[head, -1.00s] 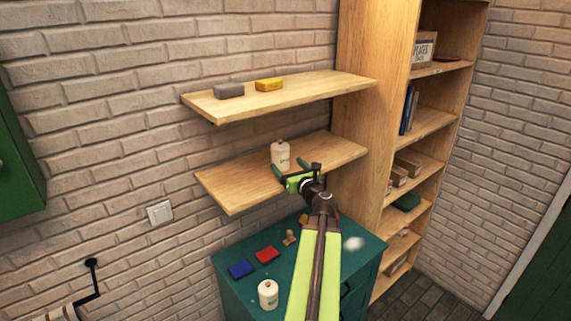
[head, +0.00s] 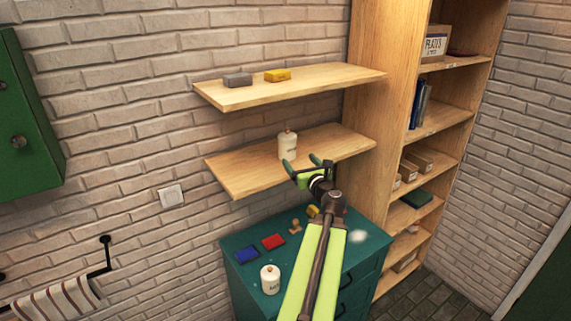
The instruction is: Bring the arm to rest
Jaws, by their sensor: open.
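My gripper (head: 303,169) is open and empty. It is at the end of my raised green arm, in front of the lower wooden shelf (head: 238,176). A white lidded jar (head: 287,146) stands upright on that shelf, just behind the gripper's fingertips. I cannot tell whether a finger touches the jar. A second white jar (head: 270,280) stands on the teal cabinet (head: 247,278), left of my arm.
The cabinet top also holds a blue block (head: 246,254), a red block (head: 273,241) and a small wooden stamp (head: 295,227). The upper shelf (head: 300,88) bears a grey block (head: 238,80) and a yellow block (head: 277,75). A tall bookcase (head: 378,90) stands to the right.

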